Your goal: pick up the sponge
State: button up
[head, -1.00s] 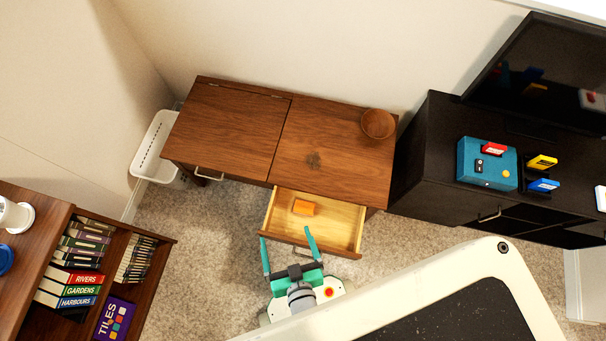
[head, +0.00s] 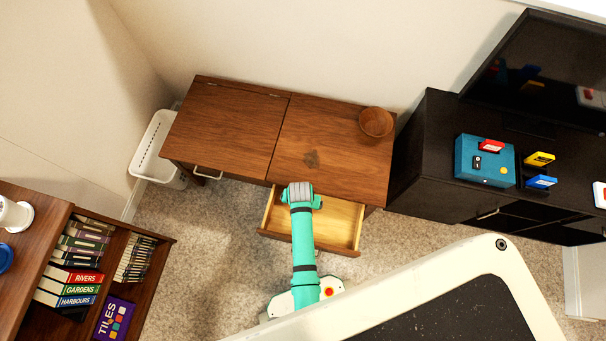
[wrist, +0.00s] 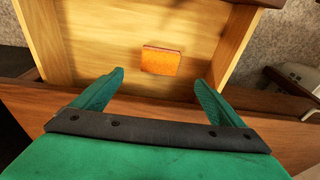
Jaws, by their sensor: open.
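The orange sponge (wrist: 161,61) lies on the light wooden floor of the open drawer (wrist: 110,45) in the wrist view. My gripper (wrist: 158,90) is open, with its two teal fingers spread wide. The sponge shows beyond the fingertips, centred between them and apart from them. In the head view the drawer (head: 340,222) is pulled out from the right half of the brown hutch (head: 335,150). There my arm reaches over the drawer and hides the sponge and the gripper's fingers.
A wooden bowl (head: 376,122) stands on the hutch's right end. A black cabinet (head: 430,160) with a teal box (head: 486,161) stands to the right. A white basket (head: 155,147) is at the hutch's left. Open carpet (head: 205,260) lies in front.

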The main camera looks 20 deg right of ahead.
jog(key=f, duration=0.3)
jog(key=w+d+f, duration=0.1)
jog(key=f, duration=0.1)
jog(key=shift+f, duration=0.15)
jog(key=shift+w+f, duration=0.25)
jog(key=shift+f, duration=1.1)
jog(key=shift+w+f, duration=0.2)
jog(key=shift+f, duration=1.15)
jog(key=c, duration=1.1)
